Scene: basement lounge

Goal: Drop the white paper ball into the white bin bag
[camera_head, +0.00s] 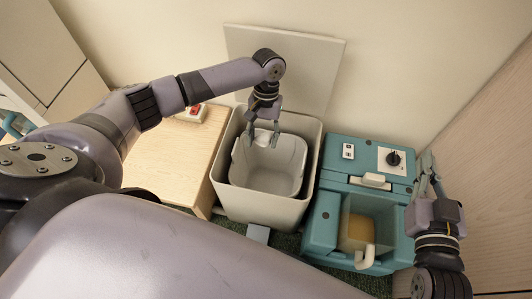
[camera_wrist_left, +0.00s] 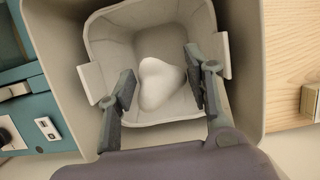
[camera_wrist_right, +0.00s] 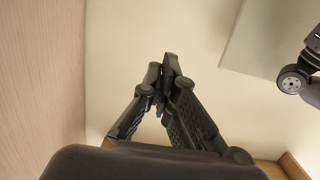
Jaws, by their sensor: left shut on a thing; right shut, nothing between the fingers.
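The white paper ball (camera_head: 263,137) is small and rounded. My left gripper (camera_head: 262,133) is shut on it and holds it over the open bin. In the left wrist view the ball (camera_wrist_left: 161,82) sits between the two fingers, with the bag's interior behind it. The white bin bag (camera_head: 268,180) is open and lines a pale bin (camera_head: 310,150); its inside also shows in the left wrist view (camera_wrist_left: 112,42). The bag looks empty. My right gripper (camera_head: 428,168) is shut and empty at the right, above the teal machine's side; its closed fingertips show in the right wrist view (camera_wrist_right: 165,65).
A teal machine (camera_head: 322,222) with a dial and a clear tank stands right of the bin. A wooden cabinet (camera_head: 172,160) with a red switch (camera_head: 194,111) stands left. The raised lid (camera_head: 310,70) is behind the bin. A wooden wall (camera_head: 490,150) is close at right.

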